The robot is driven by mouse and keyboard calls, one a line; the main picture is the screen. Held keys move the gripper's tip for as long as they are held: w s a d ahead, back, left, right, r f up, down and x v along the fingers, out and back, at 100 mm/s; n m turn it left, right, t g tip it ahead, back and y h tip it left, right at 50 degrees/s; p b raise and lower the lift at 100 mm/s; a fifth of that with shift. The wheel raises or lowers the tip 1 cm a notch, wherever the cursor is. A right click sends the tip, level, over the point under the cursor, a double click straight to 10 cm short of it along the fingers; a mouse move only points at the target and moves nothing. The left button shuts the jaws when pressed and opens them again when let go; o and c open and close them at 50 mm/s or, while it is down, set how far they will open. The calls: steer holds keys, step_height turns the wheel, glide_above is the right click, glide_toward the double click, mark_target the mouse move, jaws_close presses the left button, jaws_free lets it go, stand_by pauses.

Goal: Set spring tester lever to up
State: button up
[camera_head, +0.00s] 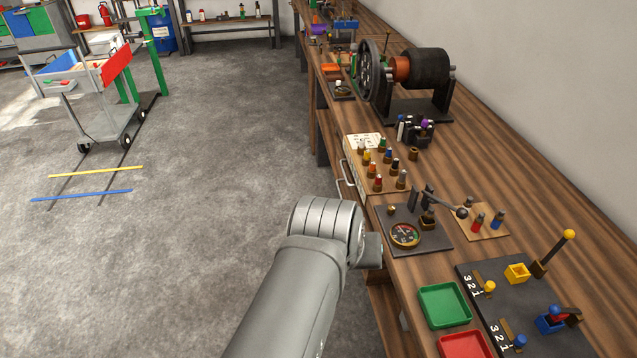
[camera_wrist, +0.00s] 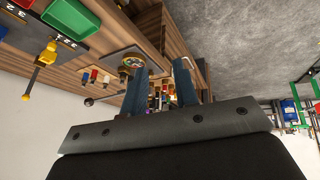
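The likely spring tester is a dark plate (camera_head: 430,243) on the bench with a round dial gauge (camera_head: 404,234). Its lever (camera_head: 443,203) runs from a dark upright bracket down toward the right and ends in a dark ball (camera_head: 462,212). In the wrist view the gauge (camera_wrist: 132,62) shows behind a finger, and the ball (camera_wrist: 89,101) shows to the left. My gripper (camera_wrist: 162,68) has its two fingers apart with nothing held between them. In the head view my wrist hides most of the gripper, left of the plate and apart from the lever.
A black panel (camera_head: 490,322) with numbered scales and a yellow-knobbed lever (camera_head: 555,252) stands at the front right. Green (camera_head: 445,304) and red (camera_head: 463,346) trays lie beside it. A rack of coloured pegs (camera_head: 384,170) and a large dynamo (camera_head: 425,82) stand farther back. Open floor lies left.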

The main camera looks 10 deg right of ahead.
steer(key=shift+s+a+f+m, duration=0.25)
steer(key=shift+s+a+f, duration=0.15)
steer(key=shift+f, duration=0.1)
steer(key=shift+s+a+f+m, duration=0.25)
steer(key=shift+s+a+f, duration=0.1)
steer(key=shift+f, duration=0.15)
